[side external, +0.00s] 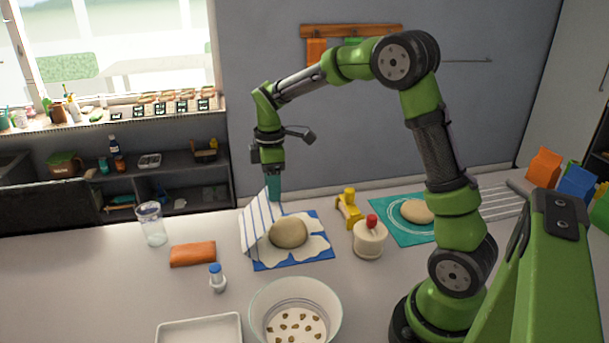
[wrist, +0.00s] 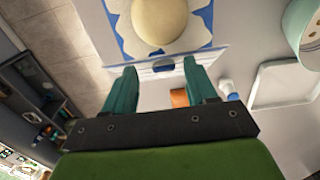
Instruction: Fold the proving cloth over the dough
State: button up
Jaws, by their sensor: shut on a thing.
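The dough (side external: 289,233) is a round tan ball on a floury patch of a blue mat (side external: 318,256). It also shows at the top of the wrist view (wrist: 158,18). The proving cloth (side external: 256,222) is white with blue stripes. Its raised part stands up steeply at the dough's left and back side, and the dough's top is uncovered. My gripper (side external: 273,190) is at the cloth's raised upper edge, above and behind the dough, shut on the cloth. In the wrist view the cloth's edge (wrist: 165,68) runs between my fingertips (wrist: 160,72).
An orange folded cloth (side external: 193,254), a glass jar (side external: 151,224) and a blue-capped shaker (side external: 217,278) stand left of the mat. A red-knobbed jar (side external: 369,237) and yellow object (side external: 349,208) stand right. A glass bowl (side external: 336,300) and white tray (side external: 199,330) are in front.

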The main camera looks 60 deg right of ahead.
jog(key=shift+s+a+f, duration=0.1)
jog(key=shift+s+f, duration=0.15)
jog(key=shift+f, duration=0.2)
jog(key=shift+s+f, duration=0.2)
jog(key=shift+f, duration=0.25)
jog(key=shift+s+d+f, duration=0.5)
jog(key=shift+s+d, duration=0.05)
jog(key=shift+s, duration=0.05)
jog(key=shift+c, duration=0.3)
jog(key=shift+s+d+f, duration=0.25)
jog(key=shift+s+d, duration=0.15)
jog(key=shift+d, duration=0.1)
jog(key=c, duration=0.4)
jog(key=shift+d, duration=0.2)
grip_shut()
jog(key=shift+o, duration=2.4)
grip_release()
jog(key=shift+d, duration=0.1)
jog(key=shift+r, duration=0.1)
notch_tip(320, 180, up, 7)
